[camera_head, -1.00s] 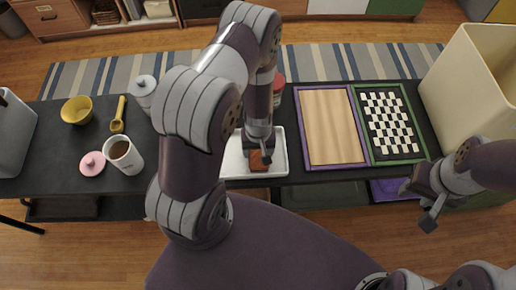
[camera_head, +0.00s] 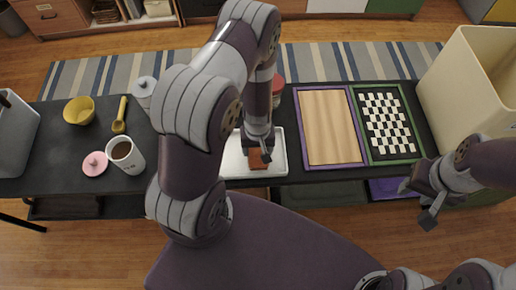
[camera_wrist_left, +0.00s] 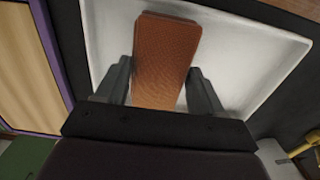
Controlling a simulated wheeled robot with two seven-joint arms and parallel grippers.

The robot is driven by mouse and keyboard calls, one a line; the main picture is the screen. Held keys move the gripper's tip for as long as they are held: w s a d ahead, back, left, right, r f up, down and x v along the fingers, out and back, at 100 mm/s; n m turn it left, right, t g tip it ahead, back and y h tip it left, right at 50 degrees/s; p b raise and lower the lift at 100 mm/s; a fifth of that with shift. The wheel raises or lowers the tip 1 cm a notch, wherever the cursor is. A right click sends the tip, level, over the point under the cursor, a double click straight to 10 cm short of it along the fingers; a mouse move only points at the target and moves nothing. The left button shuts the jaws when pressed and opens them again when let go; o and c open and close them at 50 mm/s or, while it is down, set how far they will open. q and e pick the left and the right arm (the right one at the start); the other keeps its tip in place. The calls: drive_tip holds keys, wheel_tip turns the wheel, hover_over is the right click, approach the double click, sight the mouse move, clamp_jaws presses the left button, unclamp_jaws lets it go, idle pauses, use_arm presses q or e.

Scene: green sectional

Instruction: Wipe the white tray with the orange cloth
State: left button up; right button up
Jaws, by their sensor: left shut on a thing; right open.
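The white tray (camera_head: 276,167) lies on the dark table in the middle of the head view. It also fills much of the left wrist view (camera_wrist_left: 245,62). The orange cloth (camera_head: 257,160) is a folded, brick-like block over the tray; in the left wrist view (camera_wrist_left: 163,58) it stands between the two fingers. My left gripper (camera_head: 260,147) reaches down over the tray and is shut on the cloth. Whether the cloth's far end touches the tray is hard to tell. My right gripper (camera_head: 420,206) is open and empty, in front of the table's right end.
Right of the tray lie a purple-framed wooden board (camera_head: 329,127) and a green-framed checkered board (camera_head: 388,122). A cream bin (camera_head: 450,88) stands at the far right. To the left are a mug (camera_head: 128,157), pink lid (camera_head: 94,164), yellow cup (camera_head: 78,111) and yellow spoon-like tool (camera_head: 119,117).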

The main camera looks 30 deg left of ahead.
use_arm(q)
drive_tip(key=shift+r+p, duration=0.35)
drive_tip(key=shift+r, duration=0.35)
wheel_tip(320, 180, up, 2)
drive_tip(key=shift+r+p, duration=0.2)
drive_tip(key=shift+p, duration=0.95)
drive_tip(key=shift+r+p, duration=0.85)
drive_tip(key=shift+f, duration=0.15)
